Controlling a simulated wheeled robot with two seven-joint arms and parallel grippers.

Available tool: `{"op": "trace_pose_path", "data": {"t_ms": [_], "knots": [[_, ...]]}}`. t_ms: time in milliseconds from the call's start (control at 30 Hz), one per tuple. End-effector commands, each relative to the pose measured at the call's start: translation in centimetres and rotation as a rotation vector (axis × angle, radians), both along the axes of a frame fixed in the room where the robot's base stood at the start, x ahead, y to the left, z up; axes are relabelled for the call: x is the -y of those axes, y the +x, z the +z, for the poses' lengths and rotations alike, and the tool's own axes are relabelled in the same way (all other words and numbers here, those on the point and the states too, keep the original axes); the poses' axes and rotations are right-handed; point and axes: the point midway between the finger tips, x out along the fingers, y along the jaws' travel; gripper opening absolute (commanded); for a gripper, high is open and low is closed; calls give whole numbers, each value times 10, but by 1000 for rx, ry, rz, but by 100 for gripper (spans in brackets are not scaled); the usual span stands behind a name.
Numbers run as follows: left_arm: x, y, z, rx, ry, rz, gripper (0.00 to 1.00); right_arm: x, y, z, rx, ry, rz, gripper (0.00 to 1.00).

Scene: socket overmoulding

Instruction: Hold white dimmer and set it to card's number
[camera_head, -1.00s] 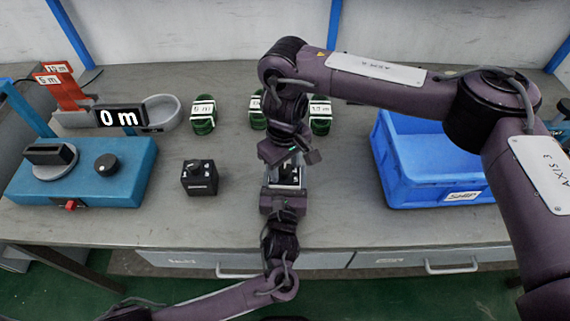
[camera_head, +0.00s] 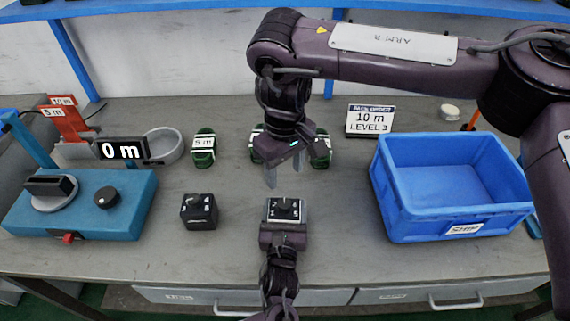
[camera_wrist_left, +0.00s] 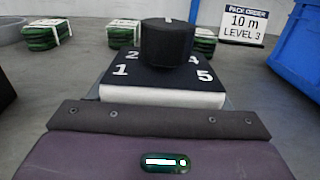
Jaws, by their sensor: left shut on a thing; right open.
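The white dimmer (camera_head: 284,208) has a white body, a dark numbered top and a black knob. It also shows in the left wrist view (camera_wrist_left: 165,92), where 1, 2, 4 and 5 are readable. The knob (camera_wrist_left: 169,42) stands in front of where 3 would be; its white mark is at the far side of its top. My left gripper (camera_head: 284,232) is shut on the dimmer from the near side. My right gripper (camera_head: 284,178) is open and empty, just above and behind the knob, apart from it. The card (camera_head: 370,121) reads "10 m LEVEL 3".
A black dimmer (camera_head: 199,211) stands to the left. Green coils (camera_head: 203,148) stand behind. A blue crate (camera_head: 455,222) is at right. A teal machine (camera_head: 130,205) with a "0 m" display (camera_head: 121,150) is at left. Bare bench lies between the white dimmer and the crate.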

Motion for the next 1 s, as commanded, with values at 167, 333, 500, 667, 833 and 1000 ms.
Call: {"op": "trace_pose_path", "data": {"t_ms": [167,333,500,667,833,1000], "knots": [[0,0,0,1,0,0,49,0,0,9,0,-1,0,52],[0,0,0,1,-1,0,49,0,0,10,-1,-1,0,52],[0,0,0,1,-1,0,72,0,0,9,-1,-1,0,52],[0,0,0,1,-1,0,93,0,0,9,-1,-1,0,52],[0,0,0,1,0,0,96,0,0,9,-1,-1,0,52],[0,-2,0,0,0,0,96,0,0,9,-1,-1,0,52]]}}
